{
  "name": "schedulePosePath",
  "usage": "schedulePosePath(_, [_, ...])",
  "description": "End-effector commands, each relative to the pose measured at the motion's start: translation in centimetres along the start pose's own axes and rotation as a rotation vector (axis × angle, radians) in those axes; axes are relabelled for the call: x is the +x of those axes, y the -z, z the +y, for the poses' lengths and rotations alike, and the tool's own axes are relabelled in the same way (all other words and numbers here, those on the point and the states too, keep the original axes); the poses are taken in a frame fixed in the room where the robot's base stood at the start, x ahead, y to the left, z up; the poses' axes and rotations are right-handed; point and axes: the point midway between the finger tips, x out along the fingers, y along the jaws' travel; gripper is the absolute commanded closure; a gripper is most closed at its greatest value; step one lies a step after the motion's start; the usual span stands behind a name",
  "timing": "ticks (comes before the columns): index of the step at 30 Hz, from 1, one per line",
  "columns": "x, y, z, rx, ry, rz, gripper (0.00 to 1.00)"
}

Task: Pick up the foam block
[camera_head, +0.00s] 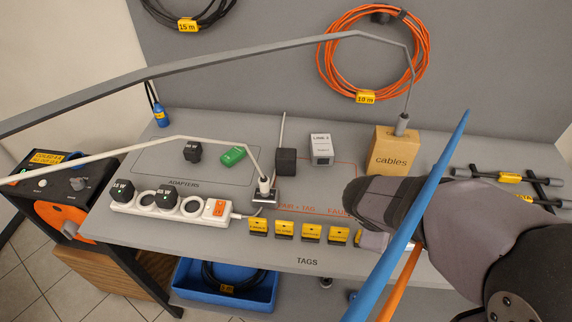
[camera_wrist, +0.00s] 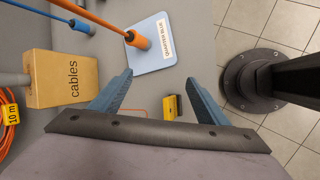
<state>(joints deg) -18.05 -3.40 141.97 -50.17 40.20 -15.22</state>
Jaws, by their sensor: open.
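No thing in view is labelled as foam, so I cannot tell for sure which one is the foam block. A plain dark grey block (camera_head: 286,161) stands mid-table in the head view, with a thin grey rod rising at it. A tan block marked "cables" (camera_head: 395,152) stands to its right with a grey plug on top; it also shows at the left in the wrist view (camera_wrist: 52,78). My gripper (camera_wrist: 160,77) is open and empty, its two blue fingers apart. A yellow tag (camera_wrist: 170,107) shows between them. In the head view the fingertips cannot be made out.
A white adapter (camera_head: 321,150), a power strip (camera_head: 170,203) and a row of yellow tags (camera_head: 285,230) are on the table. Blue and orange cables cross near my arm. A pale blue plate (camera_wrist: 152,45) lies beyond my fingers. Grey cables span the left.

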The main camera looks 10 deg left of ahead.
Motion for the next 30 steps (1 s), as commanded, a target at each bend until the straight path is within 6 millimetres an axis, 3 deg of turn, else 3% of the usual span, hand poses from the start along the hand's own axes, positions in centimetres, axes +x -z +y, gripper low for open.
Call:
schedulePosePath(5, [-1.1,3.9,4.3,-0.399,-0.225,0.002,0.31])
schedulePosePath(9, [-2.2,8.7,5.5,-0.748,-0.403,-0.036,0.31])
schedulePosePath(15, [-5.9,17.3,6.0,-1.212,-0.715,-0.094,0.31])
schedulePosePath(19, [-8.4,21.6,5.1,-1.407,-0.881,-0.126,0.31])
schedulePosePath(24, [-10.3,24.5,4.2,-1.529,-1.0,-0.149,0.31])
schedulePosePath(30, [-10.7,25.1,4.1,-1.552,-1.024,-0.155,0.31])
